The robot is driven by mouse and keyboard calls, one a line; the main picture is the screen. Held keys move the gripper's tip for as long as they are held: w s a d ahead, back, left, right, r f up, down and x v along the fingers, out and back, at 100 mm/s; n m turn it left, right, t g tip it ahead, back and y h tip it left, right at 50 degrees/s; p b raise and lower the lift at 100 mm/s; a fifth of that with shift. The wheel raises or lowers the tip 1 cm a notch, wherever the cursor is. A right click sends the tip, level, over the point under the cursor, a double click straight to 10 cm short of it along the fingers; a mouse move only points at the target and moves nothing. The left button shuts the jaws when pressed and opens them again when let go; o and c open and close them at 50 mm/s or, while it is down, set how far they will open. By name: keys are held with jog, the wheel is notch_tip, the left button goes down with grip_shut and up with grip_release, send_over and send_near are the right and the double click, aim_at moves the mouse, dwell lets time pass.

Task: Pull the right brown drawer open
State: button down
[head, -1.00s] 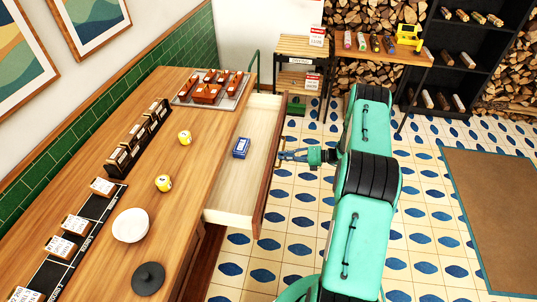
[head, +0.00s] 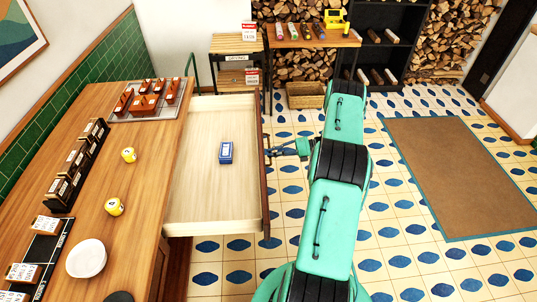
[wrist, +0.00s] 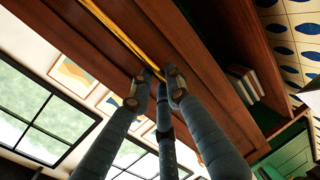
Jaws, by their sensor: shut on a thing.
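The brown drawer (head: 183,217) is pulled far out from the wooden counter in the head view. Its pale inside is bare except for a small blue box (head: 226,152). My gripper (head: 271,152) is at the outer side of the drawer's dark brown front (head: 264,200). In the wrist view, the brass bar handle (wrist: 118,34) runs along the brown drawer front (wrist: 190,45). My gripper's fingers (wrist: 158,86) are shut on this handle; the exact contact is partly hidden by the fingers.
The counter (head: 100,185) holds a tray of red blocks (head: 147,112), two yellow balls (head: 128,155) and a white bowl (head: 86,258). A slatted stand (head: 238,44) and a basket (head: 306,96) stand behind. The tiled floor right of my arm is open, with a brown mat (head: 460,175).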

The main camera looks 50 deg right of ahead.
jog(key=c, duration=1.6)
grip_release()
jog(key=shift+f, duration=0.1)
jog(key=shift+c, duration=0.2)
jog(key=v, duration=1.2)
